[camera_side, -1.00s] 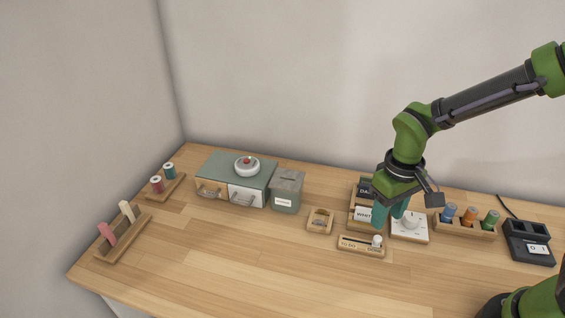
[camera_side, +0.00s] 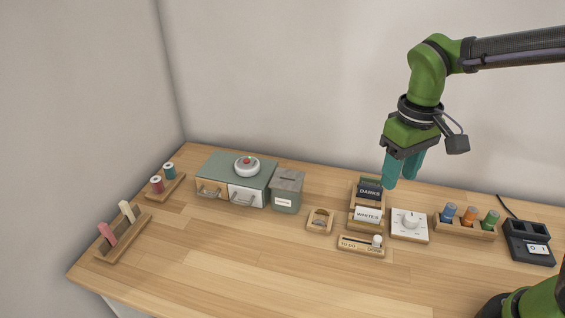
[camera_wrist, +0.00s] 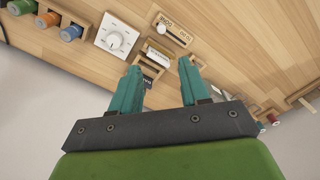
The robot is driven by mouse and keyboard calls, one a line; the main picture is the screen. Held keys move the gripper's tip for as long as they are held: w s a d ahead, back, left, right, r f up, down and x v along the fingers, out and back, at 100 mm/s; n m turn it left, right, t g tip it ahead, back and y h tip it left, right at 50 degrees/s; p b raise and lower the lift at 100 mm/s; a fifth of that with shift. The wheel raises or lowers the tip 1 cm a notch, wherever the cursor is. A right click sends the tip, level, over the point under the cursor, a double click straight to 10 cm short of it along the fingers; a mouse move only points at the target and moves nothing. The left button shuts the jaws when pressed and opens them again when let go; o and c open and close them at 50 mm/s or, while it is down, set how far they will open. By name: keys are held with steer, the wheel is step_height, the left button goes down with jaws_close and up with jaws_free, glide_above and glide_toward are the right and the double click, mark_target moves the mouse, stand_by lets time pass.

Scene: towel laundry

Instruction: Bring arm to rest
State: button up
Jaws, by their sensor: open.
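My gripper (camera_side: 402,170) has teal fingers and hangs in the air above the back of the wooden table (camera_side: 250,270). It is above and slightly behind the card holder with the dark DARKS card (camera_side: 369,190) and the white WHITES card (camera_side: 368,214). In the wrist view the two fingers (camera_wrist: 158,85) are apart with nothing between them. The white dial box (camera_side: 409,224) stands just right of the card holder, and it also shows in the wrist view (camera_wrist: 116,38). The fingers touch none of these.
A wooden slider board (camera_side: 361,246) lies in front of the card holder. A rack of spools (camera_side: 466,230) and a black device (camera_side: 528,243) stand at right. A green-topped drawer box (camera_side: 235,180) and a grey slotted box (camera_side: 287,191) stand at left. The front middle of the table is clear.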

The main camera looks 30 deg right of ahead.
steer(key=s+d+r+m+t+y, duration=0.2)
steer(key=s+d+r+m+t, duration=0.2)
steer(key=s+t, duration=0.3)
steer(key=shift+s+d+r, duration=0.15)
steer(key=shift+d+r, duration=0.1)
steer(key=shift+r, duration=0.1)
stand_by(1.2)
